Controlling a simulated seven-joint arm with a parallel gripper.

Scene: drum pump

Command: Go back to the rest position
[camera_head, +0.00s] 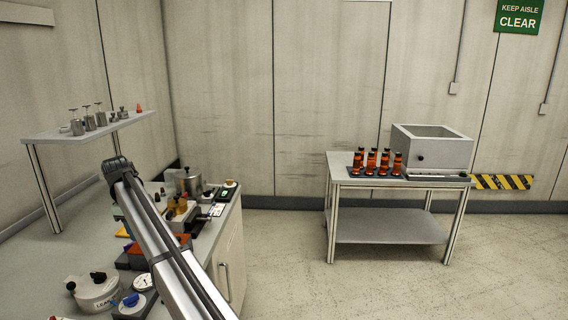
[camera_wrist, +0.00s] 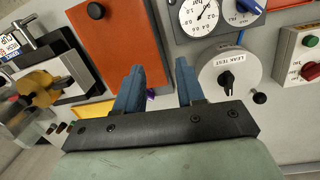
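My gripper (camera_wrist: 160,80) shows in the wrist view with its two blue fingers apart and nothing between them. Behind the fingers are a red-orange panel (camera_wrist: 122,40) and the grey bench top. A white round leak test unit (camera_wrist: 228,85) with a black knob lies right of the fingers; it also shows in the head view (camera_head: 97,294). In the head view my arm reaches over the left bench (camera_head: 50,255); my fingers cannot be made out there.
A dial gauge (camera_wrist: 200,16) and a box with green and red buttons (camera_wrist: 301,55) are near the gripper. A yellow part (camera_wrist: 40,86) sits at left. A side table (camera_head: 390,228) holds red-orange bottles (camera_head: 371,162) and a grey box (camera_head: 432,150). The floor between is clear.

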